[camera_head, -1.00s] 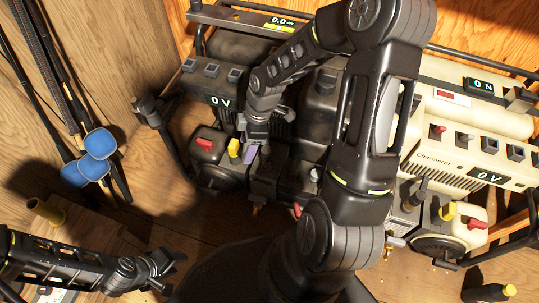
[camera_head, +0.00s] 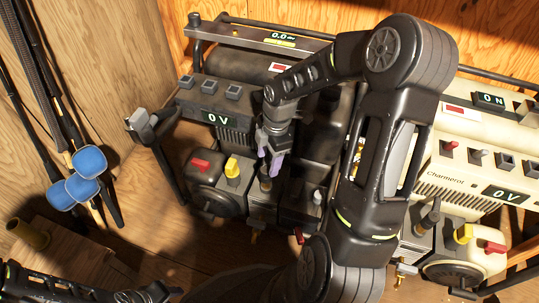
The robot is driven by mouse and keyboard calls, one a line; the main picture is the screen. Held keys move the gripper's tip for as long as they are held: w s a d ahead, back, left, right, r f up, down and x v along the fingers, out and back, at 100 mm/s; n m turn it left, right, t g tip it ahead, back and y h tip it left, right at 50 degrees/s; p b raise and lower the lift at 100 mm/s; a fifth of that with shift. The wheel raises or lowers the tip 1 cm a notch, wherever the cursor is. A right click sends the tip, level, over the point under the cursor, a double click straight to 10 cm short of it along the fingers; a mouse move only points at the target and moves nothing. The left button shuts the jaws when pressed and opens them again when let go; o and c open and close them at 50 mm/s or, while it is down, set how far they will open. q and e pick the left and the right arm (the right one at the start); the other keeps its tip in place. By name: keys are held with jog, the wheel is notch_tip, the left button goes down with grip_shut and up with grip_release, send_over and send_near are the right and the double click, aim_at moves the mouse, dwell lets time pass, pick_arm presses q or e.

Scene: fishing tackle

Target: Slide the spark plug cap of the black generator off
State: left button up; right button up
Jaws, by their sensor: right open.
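The black generator (camera_head: 216,93) stands at the back left, with a red lever (camera_head: 201,165) and a yellow lever (camera_head: 232,169) on its lower front. A small upright brownish stub (camera_head: 266,184) stands right of the yellow lever; I cannot tell whether it is the spark plug cap or a bare plug. My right gripper (camera_head: 270,157) points down just above this stub. Its two purple-tipped fingers are apart, with no object clearly seen between them. My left gripper (camera_head: 152,293) is low at the bottom edge, dark and partly cut off.
A cream generator (camera_head: 443,174) stands on the right, with its own yellow and red levers. A wooden box (camera_head: 70,255) stands at the lower left. My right arm hides the space between the generators.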

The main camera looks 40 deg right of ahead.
aim_at(266, 169)
jog(key=f, duration=0.1)
jog(key=f+b, duration=0.1)
jog(key=f, duration=0.1)
jog(key=f+b, duration=0.1)
jog(key=f, duration=0.1)
jog(key=shift+a+f, duration=0.15)
jog(key=shift+a, duration=0.25)
jog(key=shift+c, duration=0.5)
grip_shut()
